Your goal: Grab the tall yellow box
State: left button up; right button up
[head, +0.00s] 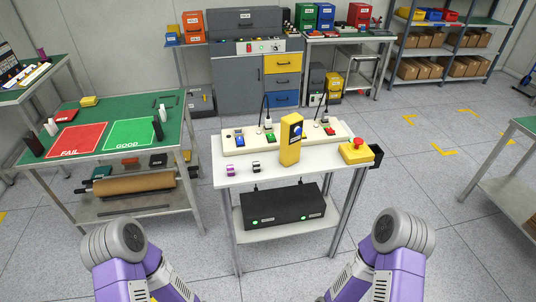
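Nothing is holding the box. Both my purple arms show only as links with grey joints at the bottom of the head view, apart from the table. Neither of my grippers is in view, so their opening is hidden.
The white table (235,179) also holds a cream fixture (258,143) with coloured parts, a yellow block with a red button (355,152) and two small items at left. A black unit (283,207) sits on its lower shelf. A green-topped bench (92,110) stands left.

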aim_at(290, 142)
jog(key=u, duration=0.4)
jog(key=k, duration=0.9)
jog(key=z, duration=0.75)
jog(key=i, duration=1.45)
jog(key=u, duration=0.35)
